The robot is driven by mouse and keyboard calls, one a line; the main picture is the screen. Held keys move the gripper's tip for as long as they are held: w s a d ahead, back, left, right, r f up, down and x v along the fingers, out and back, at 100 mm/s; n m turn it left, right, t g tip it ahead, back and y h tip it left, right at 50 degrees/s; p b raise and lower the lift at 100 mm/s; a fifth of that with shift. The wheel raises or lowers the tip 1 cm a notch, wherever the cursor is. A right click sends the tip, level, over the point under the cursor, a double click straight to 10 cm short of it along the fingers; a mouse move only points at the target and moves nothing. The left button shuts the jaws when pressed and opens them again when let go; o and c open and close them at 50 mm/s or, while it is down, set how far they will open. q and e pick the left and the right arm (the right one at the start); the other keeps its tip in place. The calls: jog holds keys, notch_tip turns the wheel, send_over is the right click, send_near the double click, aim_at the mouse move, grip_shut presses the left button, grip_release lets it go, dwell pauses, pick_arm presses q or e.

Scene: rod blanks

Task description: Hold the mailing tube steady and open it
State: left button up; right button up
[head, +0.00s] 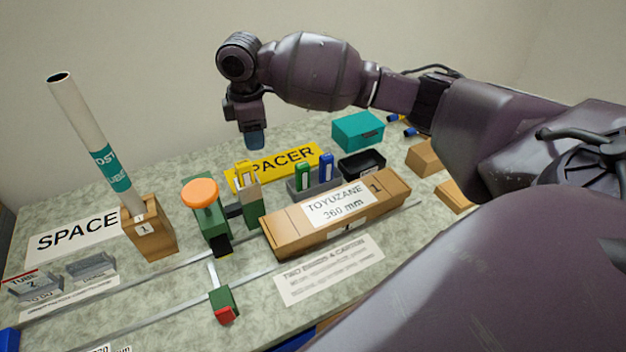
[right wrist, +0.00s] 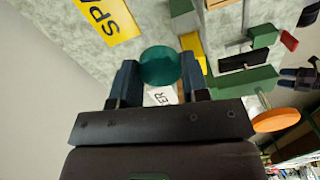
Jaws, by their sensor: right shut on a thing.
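The mailing tube (head: 88,125), white with a teal printed band, stands tilted to the left in a wooden block (head: 151,230) marked 1. Its upper end shows a dark opening with no cap on it. My right gripper (head: 256,140) is high above the bench, right of the tube and apart from it. In the right wrist view its two blue fingers are shut on a round teal cap (right wrist: 160,66). My left gripper does not show in the head view. A dark shape at the right edge of the right wrist view is too small to identify.
A green clamp with an orange knob (head: 201,193) stands between the tube block and a long cardboard carton (head: 335,215). Behind are a yellow spacer sign (head: 284,162), a grey bin, a black tray (head: 362,165) and a teal box (head: 358,131).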

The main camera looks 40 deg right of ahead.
jog(key=n, duration=0.1)
jog(key=w+d+n, duration=0.1)
jog(key=n, duration=0.3)
jog(key=shift+w+d+f, duration=0.15)
jog(key=shift+f, duration=0.15)
jog(key=n, duration=0.5)
jog(key=n+b, duration=0.3)
jog(key=n, duration=0.8)
send_over(270, 195)
notch_tip(270, 195, down, 15)
jog(key=shift+w, duration=0.1)
notch_tip(270, 195, down, 6)
jog(key=shift+r+b, duration=0.2)
jog(key=shift+b, duration=0.1)
jog(key=shift+f, duration=0.2)
jog(key=shift+r, duration=0.1)
jog(key=o, duration=0.7)
jog(key=shift+f, duration=0.2)
jog(key=shift+o, duration=0.2)
